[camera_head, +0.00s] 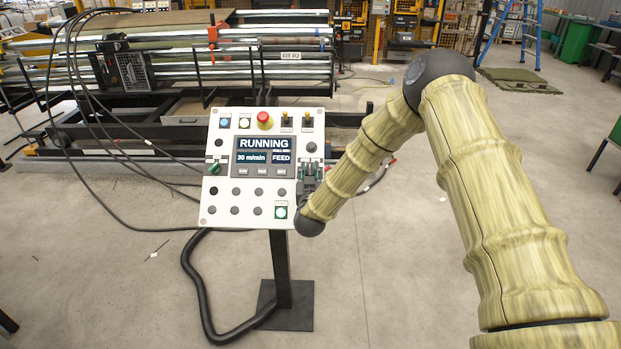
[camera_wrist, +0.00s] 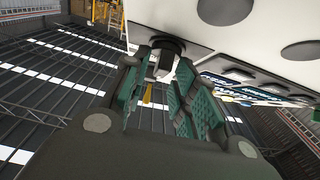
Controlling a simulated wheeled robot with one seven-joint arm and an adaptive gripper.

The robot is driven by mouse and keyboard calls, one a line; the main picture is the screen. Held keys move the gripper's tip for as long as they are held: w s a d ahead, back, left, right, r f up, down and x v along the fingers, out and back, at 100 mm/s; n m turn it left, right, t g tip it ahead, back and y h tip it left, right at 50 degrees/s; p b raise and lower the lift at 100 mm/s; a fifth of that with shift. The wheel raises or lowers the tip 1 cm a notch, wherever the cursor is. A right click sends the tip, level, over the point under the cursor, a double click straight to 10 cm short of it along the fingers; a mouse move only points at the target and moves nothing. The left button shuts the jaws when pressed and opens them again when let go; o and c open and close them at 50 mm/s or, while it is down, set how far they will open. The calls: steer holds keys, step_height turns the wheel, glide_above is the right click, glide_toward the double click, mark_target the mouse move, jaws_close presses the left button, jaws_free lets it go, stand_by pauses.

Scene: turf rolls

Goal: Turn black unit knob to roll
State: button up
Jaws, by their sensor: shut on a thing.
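The white control panel (camera_head: 225,195) stands on a dark post, and its screen (camera_head: 264,157) reads RUNNING, 30 m/min and FEED. My gripper (camera_head: 310,170) is at the panel's right edge, beside the screen. In the wrist view, my gripper (camera_wrist: 163,72) has its green-padded fingers on either side of a black knob (camera_wrist: 166,43) on the panel face and is shut on it. The fingers hide most of this knob in the head view, and its pointer cannot be read. Another dark round control (camera_head: 311,147) sits just above my gripper.
The panel also bears a red mushroom button (camera_head: 264,121), a green-handled switch (camera_head: 214,168), two small toggles and several dark buttons. A lit green button (camera_head: 281,212) is at lower right. A roller machine (camera_head: 180,75) stands behind. A black hose (camera_head: 200,290) lies left of the post.

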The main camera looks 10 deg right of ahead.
steer(key=shift+w+a+m+g+h+b, duration=0.1)
steer(key=shift+m+g+h+b, duration=0.55)
steer(key=shift+m+h, duration=0.7)
steer(key=shift+a+m+g+h+b, duration=0.1)
steer(key=shift+m+g+h+b, duration=0.5)
steer(key=shift+m+h, duration=0.75)
steer(key=shift+m, duration=0.5)
steer(key=shift+r, duration=0.1)
steer(key=o, duration=0.7)
steer(key=v, duration=1.2)
steer(key=shift+d, duration=0.1)
